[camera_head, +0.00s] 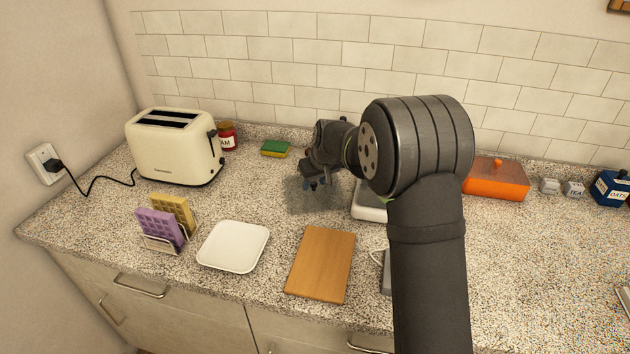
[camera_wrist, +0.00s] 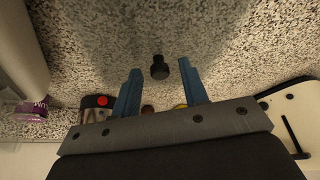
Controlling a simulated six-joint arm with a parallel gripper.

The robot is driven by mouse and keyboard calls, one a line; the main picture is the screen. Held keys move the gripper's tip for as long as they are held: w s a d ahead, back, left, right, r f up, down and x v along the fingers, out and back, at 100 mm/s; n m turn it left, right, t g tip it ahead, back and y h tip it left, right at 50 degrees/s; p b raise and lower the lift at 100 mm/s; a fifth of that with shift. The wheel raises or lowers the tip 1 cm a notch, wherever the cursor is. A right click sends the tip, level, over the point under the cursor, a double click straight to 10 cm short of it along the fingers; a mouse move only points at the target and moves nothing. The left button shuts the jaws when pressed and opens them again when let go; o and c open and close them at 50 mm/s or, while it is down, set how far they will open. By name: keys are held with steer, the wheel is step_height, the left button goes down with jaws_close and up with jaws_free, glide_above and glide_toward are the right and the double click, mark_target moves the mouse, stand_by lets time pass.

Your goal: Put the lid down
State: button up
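A see-through greyish square lid (camera_head: 312,196) shows in the head view below my gripper, over the speckled counter. In the wrist view a small black knob (camera_wrist: 160,67), apparently the lid's, stands between my fingertips. My gripper (camera_head: 315,180) is above the lid. Its two blue fingers (camera_wrist: 160,66) are apart, with a visible gap on each side of the knob. The lid's clear pane is hard to make out in the wrist view. I cannot tell for sure whether it lies flat on the counter.
A white dish-like object (camera_head: 369,207) is partly hidden by my arm. A wooden board (camera_head: 321,264) and white plate (camera_head: 233,247) lie in front. A toaster (camera_head: 172,147), jam jar (camera_head: 227,137) and sponge (camera_head: 275,148) stand behind left. An orange lidded dish (camera_head: 495,180) is right.

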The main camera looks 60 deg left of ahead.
mark_target(315, 185)
steer(key=shift+r, duration=0.1)
steer(key=v, duration=1.2)
steer(key=shift+r, duration=0.1)
steer(key=x, duration=1.2)
steer(key=shift+f, duration=0.25)
step_height(315, 185, up, 3)
steer(key=shift+f, duration=0.1)
steer(key=shift+r, duration=0.85)
